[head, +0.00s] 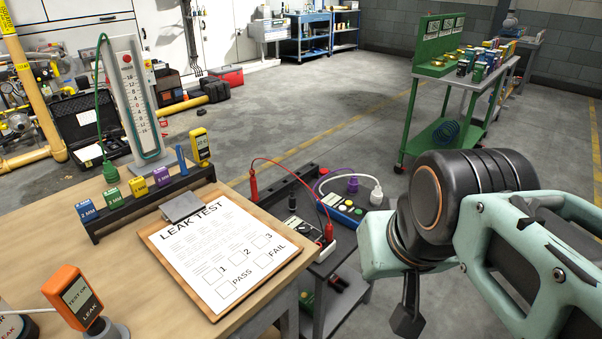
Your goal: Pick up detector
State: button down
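An orange handheld device (75,297), which looks like a leak detector, stands tilted in a grey round holder (108,332) at the front left of the wooden bench (45,243). Its face reads "TEST OK" and "LEAK". A smaller yellow device (202,147) stands at the right end of a black rack; I cannot tell whether it is also a detector. My gripper (408,312) shows only in part, as a dark finger below my arm at the lower right. It is well to the right of the orange device and apart from it. Its opening is hidden.
A "LEAK TEST" clipboard (215,240) lies mid-bench. The black rack (150,197) holds coloured blocks before a tall manometer (137,95). A dark cart (322,265) with meters and leads stands right of the bench. A green-legged cart (450,85) stands farther back; open floor lies between.

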aim_at(69, 292)
jog(key=u, duration=1.5)
